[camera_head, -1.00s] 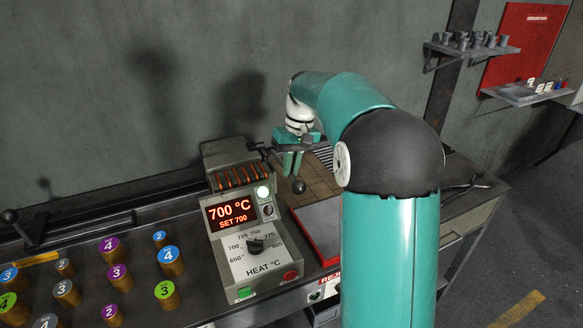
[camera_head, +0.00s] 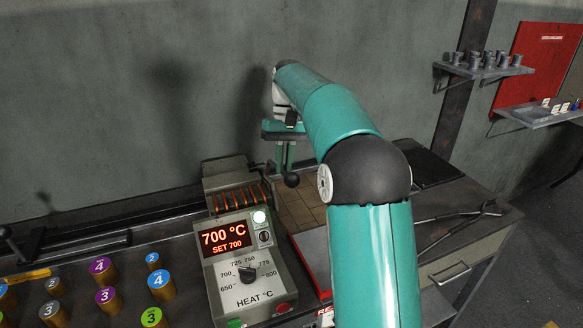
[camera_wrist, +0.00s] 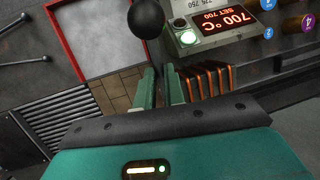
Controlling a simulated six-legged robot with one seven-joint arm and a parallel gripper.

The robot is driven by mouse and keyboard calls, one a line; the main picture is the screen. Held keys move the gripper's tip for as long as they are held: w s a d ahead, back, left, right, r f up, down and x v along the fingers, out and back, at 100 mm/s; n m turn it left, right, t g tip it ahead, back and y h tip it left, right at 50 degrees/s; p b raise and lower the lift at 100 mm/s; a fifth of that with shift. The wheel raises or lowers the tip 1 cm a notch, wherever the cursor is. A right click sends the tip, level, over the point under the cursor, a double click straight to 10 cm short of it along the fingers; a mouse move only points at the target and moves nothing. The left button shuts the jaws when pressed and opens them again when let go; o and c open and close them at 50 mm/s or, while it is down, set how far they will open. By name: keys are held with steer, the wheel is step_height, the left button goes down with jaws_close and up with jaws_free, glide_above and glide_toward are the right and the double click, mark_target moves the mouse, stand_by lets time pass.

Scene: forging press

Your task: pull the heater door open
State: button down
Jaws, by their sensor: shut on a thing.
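The heater (camera_head: 226,170) is a grey box with glowing orange coils, behind the control panel (camera_head: 238,262) that reads 700 °C. A black ball knob (camera_head: 291,180) shows just right of the heater, and large in the wrist view (camera_wrist: 145,19). My gripper (camera_head: 284,157) reaches down from above at the knob, with its green fingers close together. In the wrist view the fingers (camera_wrist: 159,88) point toward the knob and are shut on its handle. The stem between the fingers is mostly hidden, and I cannot tell how far the heater door stands open.
A red-rimmed tray (camera_wrist: 98,35) lies beside the panel, next to brown tiles (camera_head: 300,208). Several numbered brass cylinders (camera_head: 162,287) stand at left. Tongs (camera_head: 465,214) lie on the bench at right. The grey wall is close behind my gripper.

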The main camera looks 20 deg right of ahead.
steer(key=shift+w+r, duration=0.3)
steer(key=shift+w, duration=0.2)
steer(key=shift+w+r+g, duration=0.35)
steer(key=shift+r+g, duration=0.15)
steer(key=shift+r, duration=0.15)
steer(key=c, duration=1.5)
jaws_free()
steer(key=shift+a, duration=0.1)
steer(key=shift+s, duration=0.1)
